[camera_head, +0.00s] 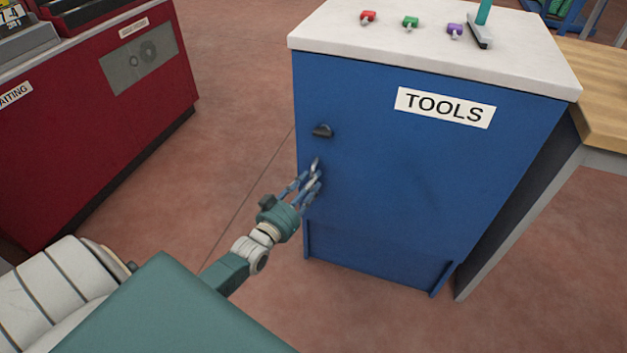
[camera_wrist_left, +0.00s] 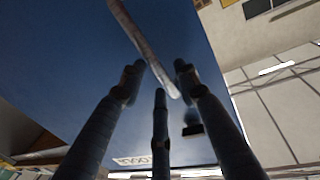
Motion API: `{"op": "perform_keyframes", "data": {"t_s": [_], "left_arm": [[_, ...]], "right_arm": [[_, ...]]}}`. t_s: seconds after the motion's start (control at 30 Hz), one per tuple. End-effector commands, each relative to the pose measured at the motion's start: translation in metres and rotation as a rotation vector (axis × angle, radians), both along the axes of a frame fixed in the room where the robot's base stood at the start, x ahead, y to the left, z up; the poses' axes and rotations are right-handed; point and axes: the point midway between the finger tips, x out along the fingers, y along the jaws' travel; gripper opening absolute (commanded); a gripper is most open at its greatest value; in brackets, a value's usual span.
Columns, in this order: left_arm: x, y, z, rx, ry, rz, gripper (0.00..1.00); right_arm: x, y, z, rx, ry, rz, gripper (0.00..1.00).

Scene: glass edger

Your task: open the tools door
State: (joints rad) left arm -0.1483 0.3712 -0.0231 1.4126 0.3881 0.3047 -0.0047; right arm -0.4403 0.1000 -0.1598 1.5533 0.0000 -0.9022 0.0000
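The blue tools cabinet has a front door (camera_head: 400,190) with a white TOOLS label (camera_head: 445,107), and the door looks shut. A silver bar handle (camera_head: 314,166) is on the door's left side, partly hidden by my fingers. My left gripper (camera_head: 309,179) is at this handle, low on the left of the door. In the left wrist view the handle (camera_wrist_left: 143,48) runs slantwise between the spread fingers (camera_wrist_left: 160,78). The fingers look open, and contact with the handle cannot be told. My right gripper is out of view.
A black knob (camera_head: 322,130) sits on the door above the handle. Several small coloured items, including a red one (camera_head: 368,17), lie on the white top (camera_head: 430,50). A red cabinet (camera_head: 110,130) stands at left, a wooden bench (camera_head: 602,100) at right. Floor between the cabinets is clear.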

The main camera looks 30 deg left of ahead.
Motion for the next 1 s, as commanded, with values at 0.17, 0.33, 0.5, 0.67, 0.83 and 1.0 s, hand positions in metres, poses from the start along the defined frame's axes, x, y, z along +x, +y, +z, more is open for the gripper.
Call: {"op": "perform_keyframes", "data": {"t_s": [0.17, 0.33, 0.5, 0.67, 0.83, 1.0], "left_arm": [[0.017, 0.001, -0.001, 0.0, 0.0, 0.001, 0.32], [0.02, 0.001, 0.0, 0.0, 0.001, 0.0, 0.32], [0.02, 0.001, 0.0, 0.0, 0.001, 0.0, 0.3], [0.019, 0.001, 0.0, 0.0, 0.001, 0.0, 0.0], [0.019, 0.001, 0.0, 0.0, 0.001, 0.001, 0.0], [0.019, -0.003, 0.0, 0.0, 0.002, -0.006, 0.0]], "right_arm": [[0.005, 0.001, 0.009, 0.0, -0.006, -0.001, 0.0], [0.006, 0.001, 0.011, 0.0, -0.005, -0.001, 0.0], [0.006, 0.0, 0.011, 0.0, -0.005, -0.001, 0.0], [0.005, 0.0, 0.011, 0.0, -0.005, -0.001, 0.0], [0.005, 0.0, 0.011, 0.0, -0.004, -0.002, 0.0], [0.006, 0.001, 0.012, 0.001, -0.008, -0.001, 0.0]]}}
